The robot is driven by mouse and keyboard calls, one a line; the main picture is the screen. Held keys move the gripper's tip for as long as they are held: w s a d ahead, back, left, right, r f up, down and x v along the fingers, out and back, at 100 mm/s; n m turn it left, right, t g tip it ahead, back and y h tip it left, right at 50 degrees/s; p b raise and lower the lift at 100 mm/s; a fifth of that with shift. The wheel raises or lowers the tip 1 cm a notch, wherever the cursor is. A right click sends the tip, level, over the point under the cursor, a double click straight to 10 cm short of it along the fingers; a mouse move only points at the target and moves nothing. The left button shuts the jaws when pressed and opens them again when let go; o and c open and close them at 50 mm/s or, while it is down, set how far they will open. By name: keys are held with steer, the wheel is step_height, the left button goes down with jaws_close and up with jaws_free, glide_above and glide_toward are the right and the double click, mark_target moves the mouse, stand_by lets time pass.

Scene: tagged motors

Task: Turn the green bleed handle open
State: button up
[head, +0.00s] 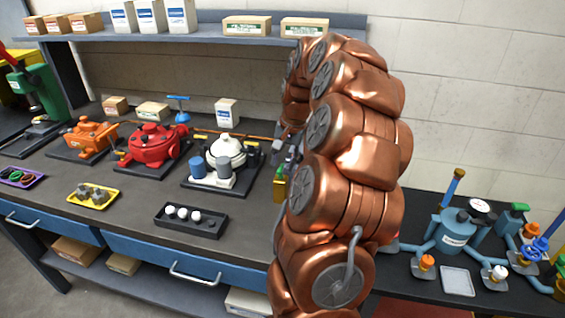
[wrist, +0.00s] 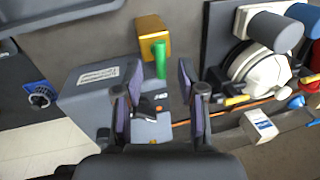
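The green handle (wrist: 160,62) is a short bar on a gold block (wrist: 152,32) in the wrist view. The block stands beside a grey labelled housing (wrist: 90,85). My gripper (wrist: 159,72) is open, and the green handle shows between its fingertips, near their far ends. I cannot tell whether either finger touches it. In the head view the gold block (head: 279,187) shows only partly at the left edge of my copper arm. My gripper (head: 287,157) is mostly hidden there too, and most of the grey housing is behind the arm.
A white-domed motor (head: 227,152), a red one (head: 150,146) and an orange one (head: 88,137) stand on the bench to the left. A black tray (head: 190,220) lies in front. A blue pump assembly (head: 453,230) stands at the right. A shelf (head: 225,31) runs above.

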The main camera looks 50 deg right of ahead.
steer(key=shift+w+a+f, duration=0.1)
steer(key=shift+w+f, duration=0.1)
steer(key=shift+f, duration=0.85)
jaws_close()
